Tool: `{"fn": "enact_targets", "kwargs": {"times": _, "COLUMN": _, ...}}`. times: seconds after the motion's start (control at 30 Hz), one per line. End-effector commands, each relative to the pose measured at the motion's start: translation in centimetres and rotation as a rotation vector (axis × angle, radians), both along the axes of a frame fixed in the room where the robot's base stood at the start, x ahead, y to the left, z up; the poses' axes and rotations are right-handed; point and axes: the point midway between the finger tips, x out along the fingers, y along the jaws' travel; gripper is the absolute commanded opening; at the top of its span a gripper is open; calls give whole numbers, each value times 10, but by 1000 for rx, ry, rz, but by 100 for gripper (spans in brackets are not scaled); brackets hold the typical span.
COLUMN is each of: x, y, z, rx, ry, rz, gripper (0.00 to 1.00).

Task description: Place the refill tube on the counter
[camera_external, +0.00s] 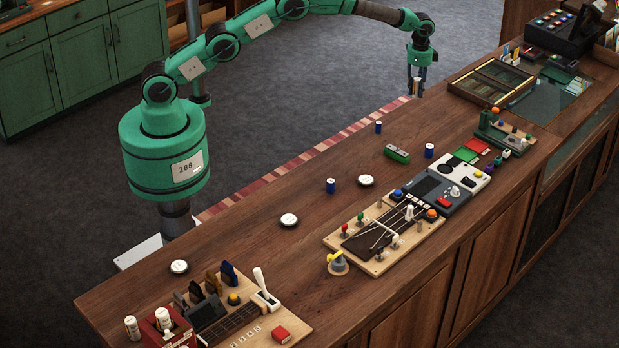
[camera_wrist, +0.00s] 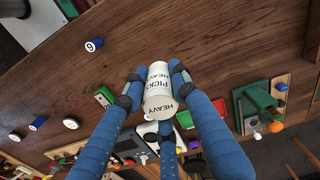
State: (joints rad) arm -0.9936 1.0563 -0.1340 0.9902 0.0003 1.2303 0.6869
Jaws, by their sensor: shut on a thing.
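The refill tube (camera_wrist: 158,90) is a white cylinder lettered "HEAVY" and "PICK". In the wrist view it sits between the blue fingers of my gripper (camera_wrist: 158,84), which is shut on it. In the external view my gripper (camera_external: 416,88) points down near the counter's far edge, and a small pale bit of the tube (camera_external: 417,86) shows between the fingers. The wooden counter (camera_external: 250,240) runs from lower left to upper right. It also fills much of the wrist view (camera_wrist: 215,45). The tube appears held above the wood, but I cannot tell the exact gap.
Blue cans (camera_external: 378,127), white round discs (camera_external: 289,220) and a green box (camera_external: 397,154) stand on the counter. A dark slotted tray (camera_external: 490,80) lies to the right of my gripper. More white tubes (camera_external: 132,328) are at the lower left. Bare wood lies between the items.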

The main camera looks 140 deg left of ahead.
Motion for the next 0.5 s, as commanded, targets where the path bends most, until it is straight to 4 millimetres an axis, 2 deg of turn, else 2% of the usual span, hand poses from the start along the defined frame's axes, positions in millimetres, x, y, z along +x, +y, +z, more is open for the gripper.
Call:
{"fn": "enact_targets", "kwargs": {"times": 0.27, "x": 76, "y": -70, "z": 3, "rx": 1, "ry": -1, "rz": -90, "gripper": 1}}
{"fn": "enact_targets", "kwargs": {"times": 0.5, "x": 140, "y": -145, "z": 3, "rx": 1, "ry": -1, "rz": -174, "gripper": 1}}
